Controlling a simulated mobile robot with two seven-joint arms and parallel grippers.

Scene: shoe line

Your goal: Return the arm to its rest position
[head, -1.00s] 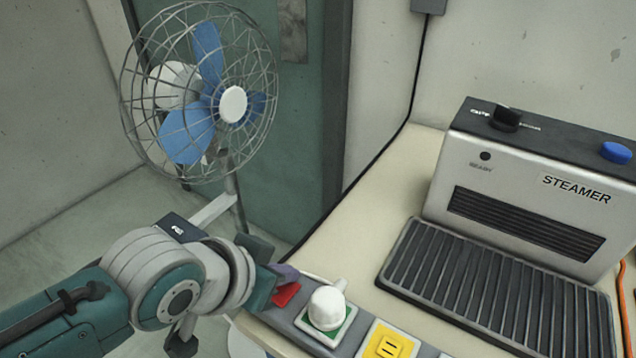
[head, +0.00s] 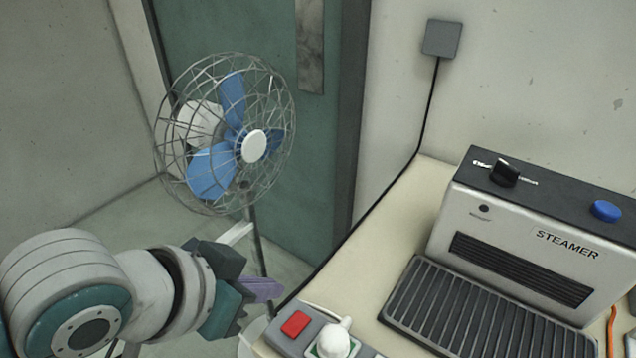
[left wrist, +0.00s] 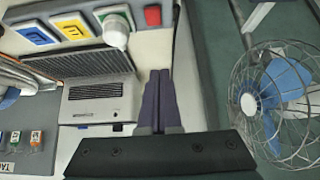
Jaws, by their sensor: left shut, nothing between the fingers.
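My left gripper (head: 262,290) is at the lower left in the head view, with purple fingers shut and nothing between them. It is in the air just left of the control strip at the table's corner, apart from the red button (head: 296,324). In the left wrist view its shut fingers (left wrist: 159,100) point up the picture, beside the table edge. My right gripper is not in view.
A white knob (head: 334,343) on a green plate is beside the red button. The steamer (head: 520,240) with its ribbed plate (head: 470,315) stands on the cream table (head: 372,262). A caged fan (head: 225,135) stands behind my left arm, near a green door (head: 325,140).

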